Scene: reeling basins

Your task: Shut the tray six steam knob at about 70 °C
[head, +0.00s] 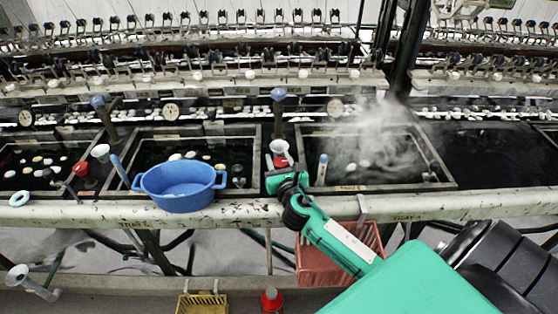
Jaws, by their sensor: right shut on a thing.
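The steaming basin (309,187), a dark-framed tray of water, is right of centre, with steam rising from its right half and a few pale cocoons in it. At its left front corner a red knob (279,161) shows partly, below a white cup-like piece (281,148). My right gripper (285,174) is at the knob and shut on it; its green wrist and arm come in from the lower right and hide part of the knob. A round dial (335,107) stands behind this basin, its reading too small to tell. My left gripper is not in view.
A blue two-handled pot (180,188) stands on the front rail (90,213), left of my gripper. Another red knob (81,169) is at the left basin. A red crate (313,268), a yellow basket (201,304) and a red bottle (271,300) are below the rail.

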